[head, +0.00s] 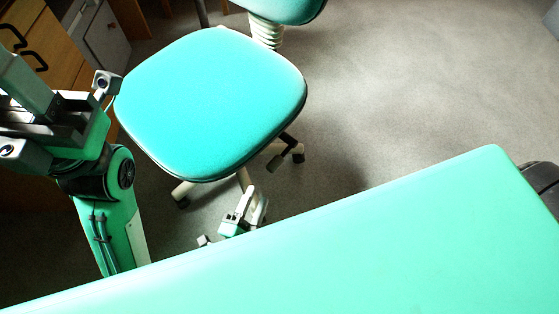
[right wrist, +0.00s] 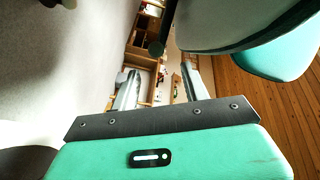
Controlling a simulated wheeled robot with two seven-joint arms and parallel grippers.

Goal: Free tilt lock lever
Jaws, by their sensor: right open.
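The office chair has a teal seat (head: 210,105). A black lever (head: 277,162) sticks out below the seat's right front edge in the head view. In the right wrist view a dark lever with a rounded end (right wrist: 156,47) hangs by the seat's underside (right wrist: 225,25); I take it for the tilt lock lever. My right gripper (head: 256,198) is low, below the seat's front edge. In the right wrist view its two fingers (right wrist: 160,68) are apart with nothing between them, and the lever end shows beyond them.
The chair's backrest (head: 280,8) is at the top, and a pale caster leg (head: 183,188) shows under the seat. Wooden drawers (head: 45,55) stand at the left. Grey carpet (head: 420,80) is clear on the right. My own green body fills the front.

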